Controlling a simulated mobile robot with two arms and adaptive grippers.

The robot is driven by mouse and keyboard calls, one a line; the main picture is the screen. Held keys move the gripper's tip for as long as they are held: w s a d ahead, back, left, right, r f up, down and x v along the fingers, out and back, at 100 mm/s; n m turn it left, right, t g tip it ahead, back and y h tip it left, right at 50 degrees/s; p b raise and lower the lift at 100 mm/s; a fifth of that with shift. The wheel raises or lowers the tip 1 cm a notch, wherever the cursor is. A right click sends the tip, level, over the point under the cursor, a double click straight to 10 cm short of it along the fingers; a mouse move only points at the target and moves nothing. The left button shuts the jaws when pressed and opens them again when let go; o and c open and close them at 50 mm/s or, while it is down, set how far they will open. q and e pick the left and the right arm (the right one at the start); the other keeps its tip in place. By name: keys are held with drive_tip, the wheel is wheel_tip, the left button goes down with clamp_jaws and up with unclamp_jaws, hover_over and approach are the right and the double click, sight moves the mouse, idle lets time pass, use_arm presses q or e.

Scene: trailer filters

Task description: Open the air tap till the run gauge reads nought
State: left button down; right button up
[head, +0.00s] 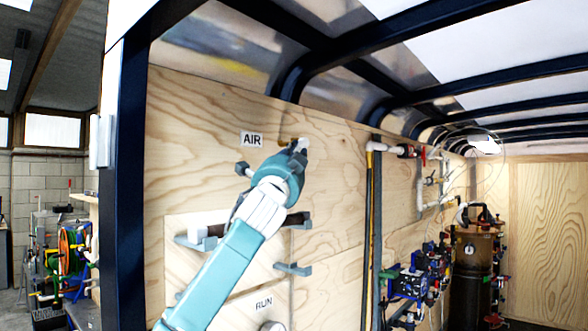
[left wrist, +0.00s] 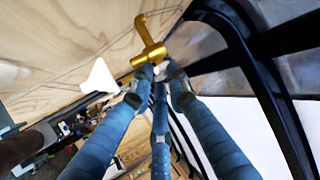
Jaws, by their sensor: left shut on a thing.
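A brass air tap (head: 284,142) sits on the plywood wall, just right of the AIR label (head: 252,139). In the left wrist view the tap (left wrist: 150,52) shows as a gold body with a bent arm. My left gripper (head: 299,147) is at the tap, and its blue fingers (left wrist: 157,74) are closed on its near end. The fingers hide the gripped part, so I cannot tell how far the tap is turned. The run gauge (head: 272,326) is cut off by the bottom edge below the RUN label (head: 264,302); its reading cannot be seen. My right gripper is not in view.
Grey wall brackets (head: 293,269) and a shelf with a dark cylinder (head: 298,219) lie below my left arm. Upright pipes (head: 371,230) stand to the right. A dark filter tank (head: 473,270) and several valves are farther back. A dark door post (head: 125,180) stands left.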

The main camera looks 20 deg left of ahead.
use_arm(q)
drive_tip(key=shift+w+d+f+n+t+y+b, duration=0.15)
drive_tip(key=shift+f+n+t+y+b, duration=0.2)
drive_tip(key=shift+b, duration=0.4)
drive_tip(key=shift+r, duration=0.1)
drive_tip(key=c, duration=1.8)
unclamp_jaws()
drive_tip(key=shift+o, duration=0.2)
drive_tip(key=v, duration=1.2)
drive_tip(key=shift+o, duration=0.2)
